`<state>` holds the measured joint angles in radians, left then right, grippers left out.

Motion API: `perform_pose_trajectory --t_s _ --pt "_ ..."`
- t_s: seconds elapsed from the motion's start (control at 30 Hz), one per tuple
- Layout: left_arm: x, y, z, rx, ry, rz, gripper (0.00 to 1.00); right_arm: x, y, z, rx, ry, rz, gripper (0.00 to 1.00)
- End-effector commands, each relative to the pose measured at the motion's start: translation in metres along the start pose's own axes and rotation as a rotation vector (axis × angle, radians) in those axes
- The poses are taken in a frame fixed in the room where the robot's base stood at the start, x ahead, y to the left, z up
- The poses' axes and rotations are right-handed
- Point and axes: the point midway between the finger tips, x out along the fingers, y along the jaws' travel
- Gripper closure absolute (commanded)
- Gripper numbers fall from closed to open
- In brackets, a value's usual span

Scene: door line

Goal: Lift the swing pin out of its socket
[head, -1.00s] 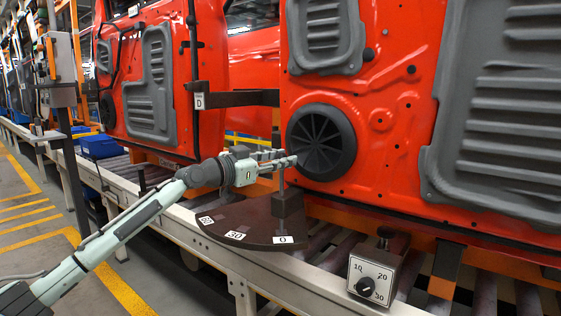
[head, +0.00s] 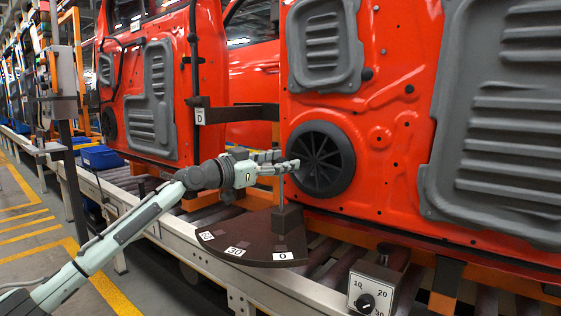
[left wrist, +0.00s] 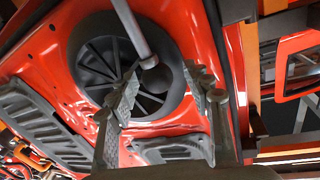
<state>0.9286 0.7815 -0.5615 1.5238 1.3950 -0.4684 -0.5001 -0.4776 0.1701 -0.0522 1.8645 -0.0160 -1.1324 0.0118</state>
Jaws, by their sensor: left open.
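The swing pin (head: 281,192) is a thin grey rod standing upright from a dark block (head: 287,220) on a brown quarter-round plate (head: 245,246) with number labels. Its lower end is at the block; its upper part is hidden behind my left gripper (head: 289,162). The gripper is open, level across the top of the pin, in front of the red door. In the left wrist view, a grey rod with a round end (left wrist: 155,77) shows between the spread fingers of the gripper (left wrist: 162,84). I cannot tell whether a finger touches it. My right gripper is not in view.
The red door (head: 380,190) with a round black speaker (head: 321,160) stands close behind the gripper. A dial box (head: 372,287) with a knob is on the conveyor at the lower right. A dark bar (head: 240,114) spans the gap between doors. Floor at left is open.

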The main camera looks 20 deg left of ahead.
Motion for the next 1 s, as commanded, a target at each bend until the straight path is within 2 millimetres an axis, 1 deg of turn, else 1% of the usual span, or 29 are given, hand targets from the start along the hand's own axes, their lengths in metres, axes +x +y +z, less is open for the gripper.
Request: perform_pose_trajectory --t_s 0.07,0.17,0.27,0.5,0.63,0.7,0.8,1.0 --pt "-0.004 0.0 0.001 0.0 -0.001 0.0 0.5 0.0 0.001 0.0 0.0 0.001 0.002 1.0" --pt "-0.015 -0.001 0.002 0.0 -0.003 -0.001 0.5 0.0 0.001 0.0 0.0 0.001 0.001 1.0" --pt "-0.034 0.0 0.002 0.004 -0.005 -0.001 0.5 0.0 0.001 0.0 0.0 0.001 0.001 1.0" --pt "-0.085 -0.001 0.002 0.002 -0.005 -0.002 0.5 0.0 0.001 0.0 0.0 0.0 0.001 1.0" --pt "-0.105 -0.001 0.002 0.0 -0.004 -0.001 0.5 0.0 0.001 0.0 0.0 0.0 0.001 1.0" --pt "-0.113 -0.001 0.001 0.0 -0.001 -0.001 0.5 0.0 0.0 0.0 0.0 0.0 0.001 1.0" --pt "-0.118 0.0 0.0 0.0 0.0 -0.001 0.5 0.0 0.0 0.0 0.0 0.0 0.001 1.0" --pt "-0.12 0.0 0.0 0.0 0.001 0.0 0.5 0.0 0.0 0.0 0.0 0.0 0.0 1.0"
